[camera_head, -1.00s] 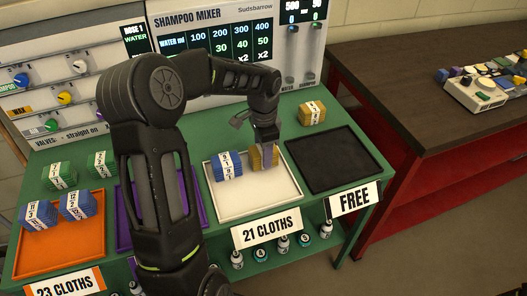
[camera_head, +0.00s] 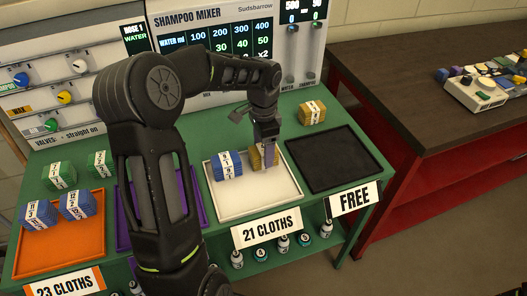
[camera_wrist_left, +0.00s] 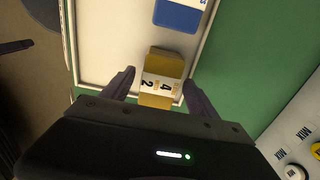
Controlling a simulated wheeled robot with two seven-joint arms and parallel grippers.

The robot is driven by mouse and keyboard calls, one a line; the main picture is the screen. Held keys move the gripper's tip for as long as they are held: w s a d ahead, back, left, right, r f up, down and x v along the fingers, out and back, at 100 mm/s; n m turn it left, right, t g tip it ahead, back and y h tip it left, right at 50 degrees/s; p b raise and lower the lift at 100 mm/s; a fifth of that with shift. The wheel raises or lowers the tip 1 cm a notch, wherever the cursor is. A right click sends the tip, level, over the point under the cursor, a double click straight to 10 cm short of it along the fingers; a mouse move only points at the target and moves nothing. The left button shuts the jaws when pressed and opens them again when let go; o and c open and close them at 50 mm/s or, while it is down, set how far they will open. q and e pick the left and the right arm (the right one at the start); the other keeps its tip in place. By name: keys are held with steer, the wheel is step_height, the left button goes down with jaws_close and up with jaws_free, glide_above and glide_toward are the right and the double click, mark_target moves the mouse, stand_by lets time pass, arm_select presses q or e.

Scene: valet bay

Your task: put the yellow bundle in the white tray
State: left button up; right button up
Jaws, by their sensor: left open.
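A yellow bundle (camera_head: 256,158) with a white number band sits in the right part of the white tray (camera_head: 240,208). My left gripper (camera_head: 266,158) is pointed down at it and partly hides it. In the left wrist view the open fingers (camera_wrist_left: 158,92) are on either side of the yellow bundle (camera_wrist_left: 166,68), with gaps beside it. A blue bundle (camera_head: 227,166) lies to its left in the same tray. Another yellow bundle (camera_head: 312,113) is on the green table behind the black tray. My right gripper is not in view.
An empty black tray (camera_head: 335,160) marked FREE is to the right. An orange tray (camera_head: 60,250) and a purple tray (camera_head: 124,215) are to the left. The shampoo mixer panel (camera_head: 225,45) stands behind. My left arm covers much of the purple tray.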

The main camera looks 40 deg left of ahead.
arm_select(q)
step_height(320, 180, up, 11)
steer(key=shift+f, duration=0.2)
